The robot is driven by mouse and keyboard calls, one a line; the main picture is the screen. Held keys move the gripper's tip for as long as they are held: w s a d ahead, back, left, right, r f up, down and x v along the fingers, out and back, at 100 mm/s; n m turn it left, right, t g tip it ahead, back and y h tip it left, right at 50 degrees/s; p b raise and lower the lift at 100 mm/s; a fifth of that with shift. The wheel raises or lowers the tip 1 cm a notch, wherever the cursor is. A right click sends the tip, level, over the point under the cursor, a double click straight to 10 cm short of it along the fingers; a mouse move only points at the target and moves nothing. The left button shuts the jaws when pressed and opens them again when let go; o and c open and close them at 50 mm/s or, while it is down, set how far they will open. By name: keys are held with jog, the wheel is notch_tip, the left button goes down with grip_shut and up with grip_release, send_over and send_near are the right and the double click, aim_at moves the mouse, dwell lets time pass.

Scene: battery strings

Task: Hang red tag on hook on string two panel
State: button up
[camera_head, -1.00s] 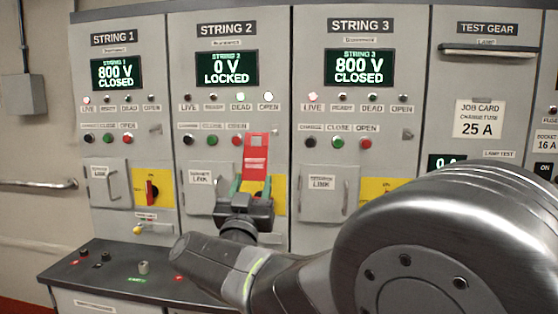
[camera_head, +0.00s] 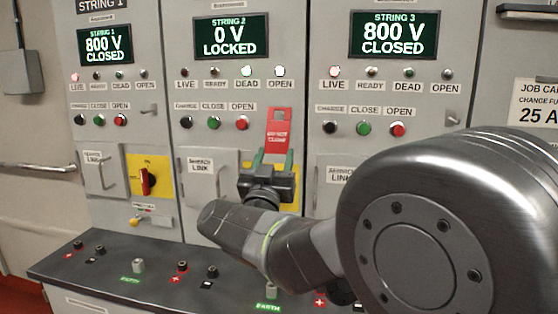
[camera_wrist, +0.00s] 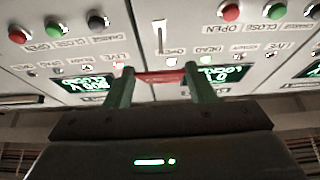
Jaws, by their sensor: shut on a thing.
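My gripper (camera_head: 275,160) is shut on the lower end of the red tag (camera_head: 279,125), which stands upright above the fingers in front of the string two panel (camera_head: 208,145). The panel's screen (camera_head: 231,37) reads 0 V LOCKED. In the head view the tag covers the area right of the red OPEN button, and the string two hook is hidden there. In the wrist view, the picture upside down, the tag (camera_wrist: 160,77) spans the two green fingers (camera_wrist: 159,72). A thin pale hook (camera_wrist: 160,38) shows beyond it on the panel, apart from the tag.
The string 1 panel (camera_head: 122,155) and string 3 panel (camera_head: 390,85) flank it, both reading 800 V CLOSED, each with a small hook. A yellow switch plate (camera_head: 137,165) and link handles protrude. A dark ledge (camera_head: 110,272) with terminals lies below.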

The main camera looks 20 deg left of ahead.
jog(key=shift+w+a+f, duration=0.1)
jog(key=shift+w+a, duration=0.15)
jog(key=shift+w, duration=0.8)
jog(key=shift+w+a+f, duration=0.1)
jog(key=shift+w+a, duration=0.15)
jog(key=shift+w, duration=0.85)
jog(key=shift+w+a, duration=0.25)
jog(key=shift+w, duration=0.8)
jog(key=shift+w+a+f+b, duration=0.15)
jog(key=shift+w+f+b, duration=0.15)
jog(key=shift+w+b, duration=0.25)
jog(key=shift+w, duration=0.1)
jog(key=o, duration=1.4)
jog(key=shift+c, duration=0.2)
jog(key=b+v, duration=0.2)
jog(key=v, duration=1.1)
jog(key=shift+s+f, duration=0.2)
jog(key=shift+s, duration=0.15)
jog(key=shift+w, duration=0.15)
